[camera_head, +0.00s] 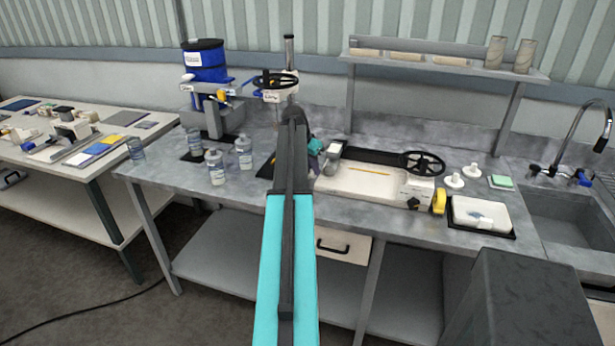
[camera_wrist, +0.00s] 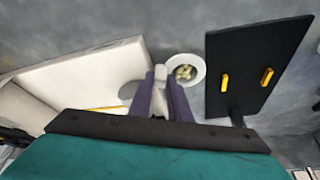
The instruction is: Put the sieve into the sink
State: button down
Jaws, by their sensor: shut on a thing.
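My gripper (camera_head: 318,160) is over the middle of the grey workbench, largely hidden behind my arm in the head view. In the wrist view its two purple fingers (camera_wrist: 163,78) are shut on a narrow pale piece. This looks like part of the sieve, but most of it is hidden between and behind the fingers. A flat grey round shape (camera_wrist: 128,90) shows beside the left finger; I cannot tell whether it joins the held piece. The grey sink (camera_head: 573,207) is at the far right, under a curved tap (camera_head: 578,125).
A white-rimmed round vessel (camera_wrist: 198,68) with pale contents is close by the right finger. A black board (camera_wrist: 245,75) lies right of it. A white tray (camera_head: 365,183), handwheel (camera_head: 424,163) and black-edged tray (camera_head: 480,214) stand between gripper and sink. Clear bottles (camera_head: 215,166) stand left.

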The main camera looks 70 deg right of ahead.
jog(key=shift+r, duration=0.1)
dwell(0.3)
jog(key=shift+d+r+b, duration=0.1)
jog(key=shift+r+b, duration=0.65)
jog(key=shift+r, duration=0.8)
jog(key=s+a+r+b, duration=0.1)
jog(key=s+a+b, duration=0.2)
jog(key=s+a, duration=0.6)
jog(key=a, duration=0.4)
jog(key=shift+a+r, duration=0.15)
jog(key=shift+r, duration=0.2)
jog(key=shift+s, duration=0.1)
